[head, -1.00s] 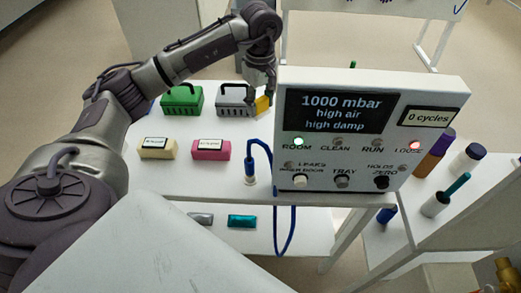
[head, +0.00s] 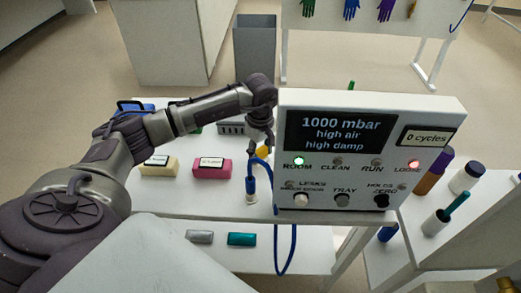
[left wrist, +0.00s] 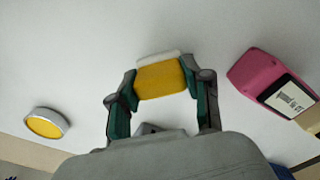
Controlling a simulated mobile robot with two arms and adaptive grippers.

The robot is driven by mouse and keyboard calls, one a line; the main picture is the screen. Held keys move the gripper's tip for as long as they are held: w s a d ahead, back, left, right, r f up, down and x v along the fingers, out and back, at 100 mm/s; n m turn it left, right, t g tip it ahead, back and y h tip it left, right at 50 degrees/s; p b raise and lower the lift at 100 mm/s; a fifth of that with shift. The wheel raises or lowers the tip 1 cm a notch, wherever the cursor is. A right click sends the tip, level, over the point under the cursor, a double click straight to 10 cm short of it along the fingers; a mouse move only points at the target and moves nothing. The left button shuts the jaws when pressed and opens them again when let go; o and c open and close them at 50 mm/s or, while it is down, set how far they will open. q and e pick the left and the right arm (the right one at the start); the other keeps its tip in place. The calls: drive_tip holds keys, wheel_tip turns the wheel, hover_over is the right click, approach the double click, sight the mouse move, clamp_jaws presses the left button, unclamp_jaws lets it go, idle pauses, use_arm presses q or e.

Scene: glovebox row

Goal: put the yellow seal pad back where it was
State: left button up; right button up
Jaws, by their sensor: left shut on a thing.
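My left gripper (head: 262,143) is shut on the yellow seal pad (left wrist: 161,80). In the left wrist view the pad sits between the two fingertips of the gripper (left wrist: 159,90), with a pale strip along its far edge. In the head view only a small yellow part of the pad (head: 264,151) shows, just left of the display panel and above the blue hose. I cannot tell whether the pad touches the white surface below. My right gripper is not in view.
The display panel (head: 369,150) stands close right of my gripper. A blue hose (head: 251,175) rises beside it. A pink block (head: 212,168) and a cream block (head: 159,166) lie to the left. A round yellow-centred disc (left wrist: 46,125) shows in the left wrist view.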

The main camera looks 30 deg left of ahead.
sight(261, 149)
use_arm(q)
drive_tip(key=o, duration=1)
drive_tip(key=shift+r, duration=0.1)
wheel_tip(261, 149, up, 10)
drive_tip(key=shift+d+r+b, duration=0.1)
drive_tip(key=shift+r+b, duration=0.1)
drive_tip(key=shift+b, duration=0.95)
drive_tip(key=shift+r, duration=0.75)
drive_tip(key=shift+s, duration=0.1)
